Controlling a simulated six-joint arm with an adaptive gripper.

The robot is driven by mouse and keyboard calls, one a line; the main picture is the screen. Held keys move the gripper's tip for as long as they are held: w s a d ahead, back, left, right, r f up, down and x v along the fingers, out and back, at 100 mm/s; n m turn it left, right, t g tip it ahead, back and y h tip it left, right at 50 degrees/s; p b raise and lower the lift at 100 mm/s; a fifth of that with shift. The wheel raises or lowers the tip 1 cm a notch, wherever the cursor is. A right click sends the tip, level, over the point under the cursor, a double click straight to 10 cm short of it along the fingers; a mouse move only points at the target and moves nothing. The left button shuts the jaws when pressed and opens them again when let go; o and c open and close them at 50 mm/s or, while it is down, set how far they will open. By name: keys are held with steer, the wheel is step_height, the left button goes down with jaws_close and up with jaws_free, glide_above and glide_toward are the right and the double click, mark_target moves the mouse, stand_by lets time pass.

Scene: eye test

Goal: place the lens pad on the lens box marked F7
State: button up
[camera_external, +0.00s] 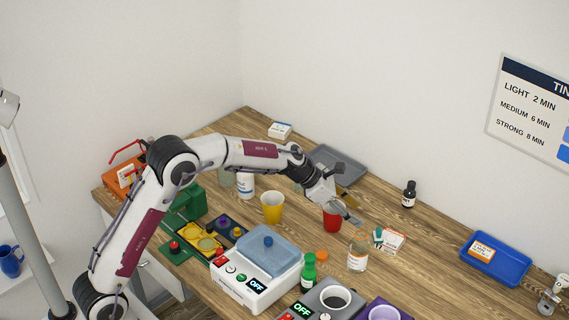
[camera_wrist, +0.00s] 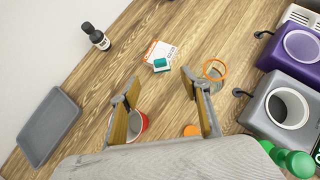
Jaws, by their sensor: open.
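No label reading F7 is legible. A small white box with orange print (camera_external: 394,242) lies on the table right of centre; it also shows in the wrist view (camera_wrist: 158,50). A small teal piece (camera_external: 378,236) is at its left edge, and in the wrist view (camera_wrist: 161,64) it is at the box's near edge; I cannot tell if it touches or is the lens pad. Other small boxes are a white one (camera_external: 280,130) at the back and an orange-and-white one (camera_external: 482,249) in the blue tray (camera_external: 515,272). My gripper (camera_external: 352,216) is open and empty above the table, short of the teal piece.
A red cup (camera_external: 332,220) stands under my gripper. A clear jar (camera_external: 357,257), green bottle (camera_external: 309,272) and white machine (camera_external: 242,283) stand nearer the camera. Bare wood surrounds the dark bottle.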

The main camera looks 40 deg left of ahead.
steer(key=shift+r, duration=0.1)
steer(key=s+a+r+m+y, duration=0.1)
steer(key=s+a+r+m, duration=0.3)
steer(key=s, duration=0.3)
steer(key=s+a+r+m, duration=0.3)
steer(key=s+r+m, duration=0.15)
steer(key=s, duration=0.35)
steer(key=s+a+r+m+y, duration=0.1)
steer(key=s+a+r+m, duration=0.3)
steer(key=s, duration=0.3)
steer(key=s+a+f+m+y, duration=0.1)
steer(key=s+a+m, duration=0.2)
steer(key=s, duration=0.5)
steer(key=s+a+f+m+y, duration=0.2)
steer(key=s+a+m, duration=0.2)
steer(key=s, duration=0.5)
steer(key=s+a+f+m+y, duration=0.1)
steer(key=s+a+m, duration=0.3)
steer(key=s+m, duration=0.3)
steer(key=shift+s+f+g, duration=0.25)
steer(key=shift+s+g, duration=0.15)
steer(key=shift+s, duration=0.35)
steer(key=shift+o, duration=0.4)
steer(key=shift+m, duration=0.25)
